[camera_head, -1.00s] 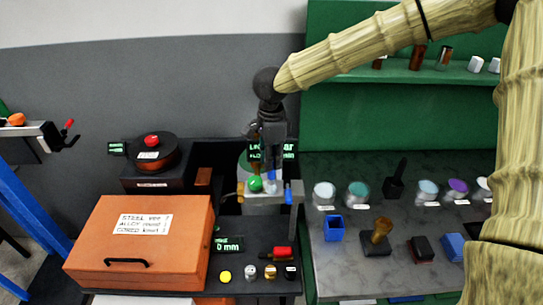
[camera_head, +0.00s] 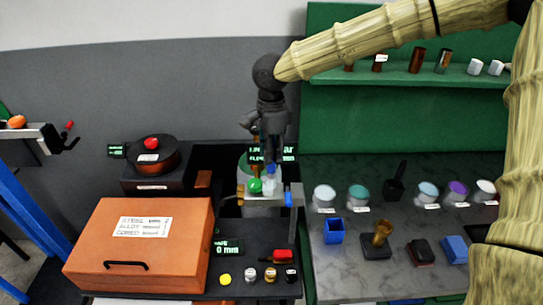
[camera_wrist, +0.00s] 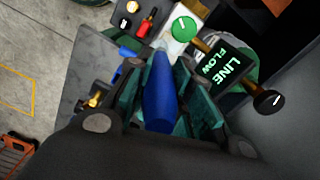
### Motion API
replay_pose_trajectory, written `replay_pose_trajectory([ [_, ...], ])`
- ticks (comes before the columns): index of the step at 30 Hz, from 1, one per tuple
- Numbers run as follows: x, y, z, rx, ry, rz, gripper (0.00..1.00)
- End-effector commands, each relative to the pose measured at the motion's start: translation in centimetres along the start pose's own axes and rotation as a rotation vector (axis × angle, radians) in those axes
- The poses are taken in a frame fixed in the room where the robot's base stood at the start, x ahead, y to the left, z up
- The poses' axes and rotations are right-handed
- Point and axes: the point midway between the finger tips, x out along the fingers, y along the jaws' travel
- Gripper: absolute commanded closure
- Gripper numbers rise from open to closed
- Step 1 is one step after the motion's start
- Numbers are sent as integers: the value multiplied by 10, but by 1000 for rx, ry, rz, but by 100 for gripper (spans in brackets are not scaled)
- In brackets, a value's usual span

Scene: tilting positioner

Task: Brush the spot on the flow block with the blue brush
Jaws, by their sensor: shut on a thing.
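My gripper (camera_head: 271,160) points down above the flow block (camera_head: 263,203), a light block at the middle of the head view. In the wrist view my gripper (camera_wrist: 165,75) is shut on the blue brush (camera_wrist: 160,100), whose narrow pale tip points at the block (camera_wrist: 180,45). A green round knob (camera_head: 255,185) is on the block, and it also shows in the wrist view (camera_wrist: 184,28). The brush tip looks very close to the block beside the knob; I cannot tell whether they touch. The spot cannot be made out.
A dark display reading LINE FLOW (camera_wrist: 225,65) stands beside the block. An orange box (camera_head: 140,245) is at the left front. A black round device with a red knob (camera_head: 151,150) is behind it. Jars, a blue cup (camera_head: 333,230) and brushes stand on the right bench.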

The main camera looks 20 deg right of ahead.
Motion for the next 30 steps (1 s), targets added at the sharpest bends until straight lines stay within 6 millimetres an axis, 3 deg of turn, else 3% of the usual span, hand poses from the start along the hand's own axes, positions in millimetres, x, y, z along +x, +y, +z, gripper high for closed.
replay_pose_trajectory([
  [15, -30, 0, 0, 0, -1, -1, 100],
  [30, -34, 0, 0, -1, 0, 0, 100],
])
